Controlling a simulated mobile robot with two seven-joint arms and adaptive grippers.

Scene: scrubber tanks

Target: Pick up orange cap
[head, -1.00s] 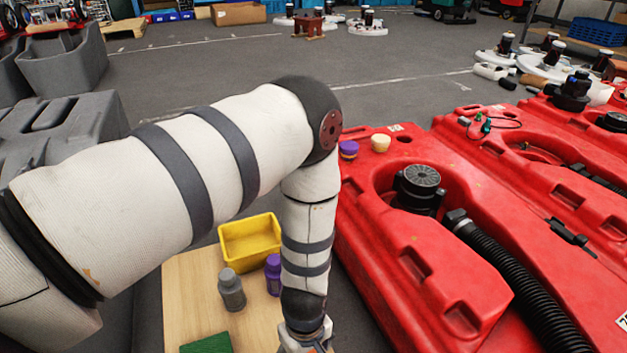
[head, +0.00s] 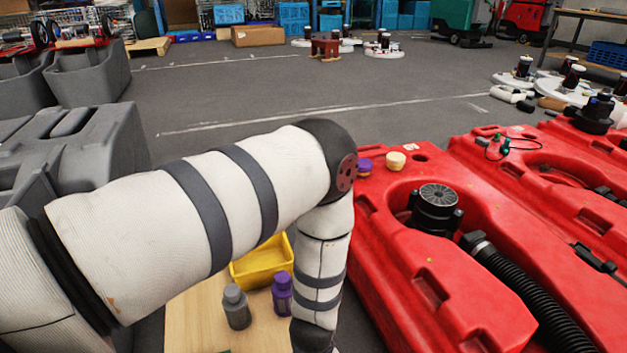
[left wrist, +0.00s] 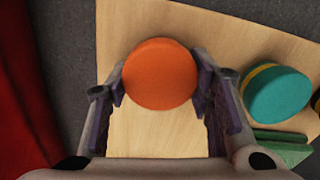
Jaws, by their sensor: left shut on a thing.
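The orange cap (left wrist: 160,74) is a round disc seen from above in the left wrist view. My left gripper (left wrist: 160,85) is shut on it, with one finger against each side. The wooden board (left wrist: 165,136) shows beneath the cap; I cannot tell whether the cap is touching it. In the head view, my left arm crosses from the left and bends down to the bottom edge. The cap and the left gripper are out of that view. My right gripper is not in view.
On the wooden board (head: 192,312) are a yellow bin (head: 262,266), a grey bottle (head: 236,306) and a purple bottle (head: 282,294). A teal cap (left wrist: 277,93) lies right of the orange one. Red tanks (head: 425,285) stand right, with purple (head: 365,165) and cream (head: 396,160) caps on top.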

